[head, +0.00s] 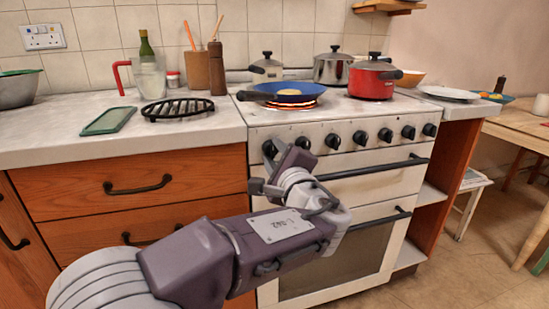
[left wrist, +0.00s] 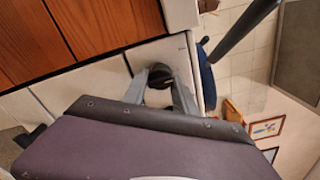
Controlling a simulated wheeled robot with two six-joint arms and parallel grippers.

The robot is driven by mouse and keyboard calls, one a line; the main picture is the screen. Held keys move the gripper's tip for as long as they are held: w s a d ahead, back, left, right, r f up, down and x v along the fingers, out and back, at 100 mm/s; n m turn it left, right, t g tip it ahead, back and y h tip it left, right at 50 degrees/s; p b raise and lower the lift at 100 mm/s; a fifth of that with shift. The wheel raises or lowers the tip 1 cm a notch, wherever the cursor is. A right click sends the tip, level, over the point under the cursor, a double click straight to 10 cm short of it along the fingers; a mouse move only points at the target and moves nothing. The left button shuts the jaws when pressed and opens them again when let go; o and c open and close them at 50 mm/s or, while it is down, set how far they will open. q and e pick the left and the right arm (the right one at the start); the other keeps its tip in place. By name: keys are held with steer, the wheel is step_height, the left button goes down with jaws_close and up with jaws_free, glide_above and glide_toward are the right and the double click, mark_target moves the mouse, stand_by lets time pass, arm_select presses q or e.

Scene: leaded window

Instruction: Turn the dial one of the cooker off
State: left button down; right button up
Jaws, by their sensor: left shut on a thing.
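The white cooker (head: 395,160) has a row of several black dials along its front panel. Dial one, the leftmost black dial (head: 269,148), is partly hidden by my gripper. My left gripper (head: 273,158) is at the panel, shut on this dial. In the left wrist view the dark dial (left wrist: 158,83) sits between the two grey fingers of my left gripper (left wrist: 160,92). A blue frying pan (head: 288,89) with something pale in it stands on the front left burner (head: 300,104), which glows orange. My right gripper is not in view.
A red pot (head: 371,82) and steel pots stand on the hob. The pan's black handle (head: 256,96) points left towards the counter. A black trivet (head: 178,108) and a green tray (head: 108,120) lie on the counter. The oven handle (head: 370,167) sticks out below the dials.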

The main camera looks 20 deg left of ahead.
arm_select(q)
steer(key=shift+f, duration=0.1)
steer(key=c, duration=1)
jaws_free()
steer(key=p+v, duration=0.3)
steer(key=v, duration=0.6)
